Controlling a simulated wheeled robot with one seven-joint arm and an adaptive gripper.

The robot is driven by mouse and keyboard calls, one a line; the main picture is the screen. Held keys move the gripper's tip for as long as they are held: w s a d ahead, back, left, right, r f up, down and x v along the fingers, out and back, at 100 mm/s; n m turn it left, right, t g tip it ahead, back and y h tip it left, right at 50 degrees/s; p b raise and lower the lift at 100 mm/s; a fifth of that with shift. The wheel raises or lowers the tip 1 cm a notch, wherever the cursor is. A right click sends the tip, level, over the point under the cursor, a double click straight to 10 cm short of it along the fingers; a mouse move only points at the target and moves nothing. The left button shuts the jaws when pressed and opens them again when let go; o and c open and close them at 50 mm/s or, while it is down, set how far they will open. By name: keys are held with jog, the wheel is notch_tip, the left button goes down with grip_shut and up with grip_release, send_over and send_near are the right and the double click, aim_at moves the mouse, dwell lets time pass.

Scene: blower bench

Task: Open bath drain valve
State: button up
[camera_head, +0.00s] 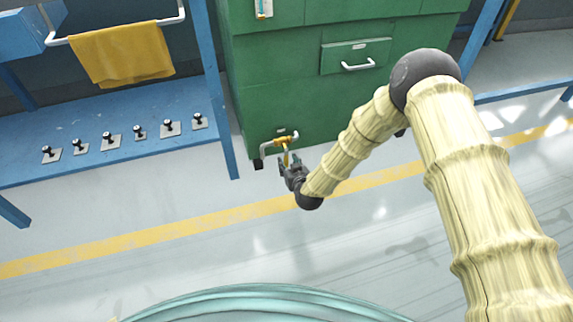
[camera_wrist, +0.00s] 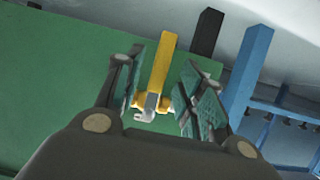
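The drain valve (camera_head: 288,138) sits low on the front of the green cabinet-like bath (camera_head: 265,85), near its lower left corner. It has a brass-yellow body and a pale bent pipe. In the wrist view its yellow lever handle (camera_wrist: 162,65) shows between my fingers, with a silver part at its lower end. My gripper (camera_head: 286,162) is just in front of the valve. In the wrist view my gripper (camera_wrist: 165,95) is open, one finger on each side of the lever, with a visible gap on both sides. Whether the lever touches anything is not visible.
A blue bench (camera_head: 100,160) stands to the left, with several black-knobbed pieces on its lower shelf and a yellow towel (camera_head: 120,55) on a rail above. A blue leg (camera_wrist: 247,85) shows at right in the wrist view. Floor before the bath is clear.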

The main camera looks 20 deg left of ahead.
aim_at(287, 161)
jog(key=shift+b+x, duration=0.65)
jog(key=shift+x, duration=1.15)
grip_shut()
